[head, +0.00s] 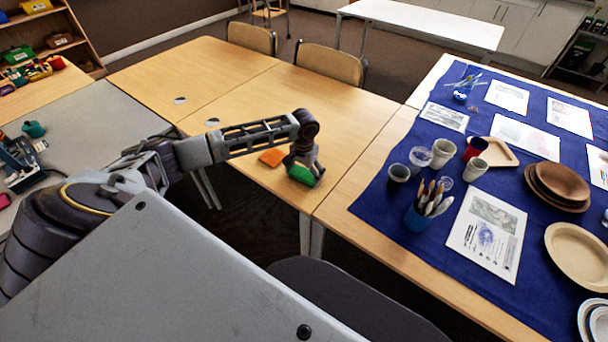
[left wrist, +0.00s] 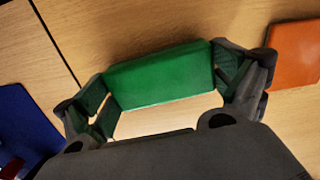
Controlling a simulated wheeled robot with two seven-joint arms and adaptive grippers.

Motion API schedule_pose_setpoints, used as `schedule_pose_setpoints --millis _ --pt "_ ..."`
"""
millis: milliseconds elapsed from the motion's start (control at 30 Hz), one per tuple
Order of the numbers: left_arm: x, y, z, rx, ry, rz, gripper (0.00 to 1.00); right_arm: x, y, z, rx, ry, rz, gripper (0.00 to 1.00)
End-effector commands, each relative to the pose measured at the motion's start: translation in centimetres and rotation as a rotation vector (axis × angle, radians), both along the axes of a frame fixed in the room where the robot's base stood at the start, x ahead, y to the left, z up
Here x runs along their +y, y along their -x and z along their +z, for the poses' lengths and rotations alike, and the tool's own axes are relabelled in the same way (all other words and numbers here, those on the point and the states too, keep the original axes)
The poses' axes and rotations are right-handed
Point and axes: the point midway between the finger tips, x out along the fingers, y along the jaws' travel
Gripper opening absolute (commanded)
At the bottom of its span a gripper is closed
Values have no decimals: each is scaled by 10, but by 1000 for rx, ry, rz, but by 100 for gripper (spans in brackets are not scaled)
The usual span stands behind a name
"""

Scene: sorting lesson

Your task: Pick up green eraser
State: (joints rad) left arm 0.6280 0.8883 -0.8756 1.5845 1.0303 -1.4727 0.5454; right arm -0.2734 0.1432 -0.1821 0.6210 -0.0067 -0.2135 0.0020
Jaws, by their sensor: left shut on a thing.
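The green eraser (head: 301,173) is a green block at the front part of the wooden table in the head view. My left gripper (head: 304,168) reaches down over it and is shut on it. In the left wrist view the eraser (left wrist: 160,77) lies between the two fingers of the gripper (left wrist: 163,80), with a finger against each end. I cannot tell whether the eraser touches the table or is slightly above it. My right gripper is not in view.
An orange flat piece (head: 271,157) lies on the wooden table (head: 250,110) just left of the gripper. To the right, a blue cloth (head: 378,208) carries cups, a brush holder (head: 418,217), papers and plates. The table's middle is clear.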

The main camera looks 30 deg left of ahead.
Motion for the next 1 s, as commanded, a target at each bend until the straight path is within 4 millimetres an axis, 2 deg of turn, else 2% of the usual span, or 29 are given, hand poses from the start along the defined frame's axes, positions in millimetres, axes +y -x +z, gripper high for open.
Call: schedule_pose_setpoints --millis 167,700,1000 --pt "0 -1 14 -3 1 -1 71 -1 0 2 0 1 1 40" --pt "0 -1 87 -3 1 0 71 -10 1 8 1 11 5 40" --pt "0 -1 98 -1 1 1 71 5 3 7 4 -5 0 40"
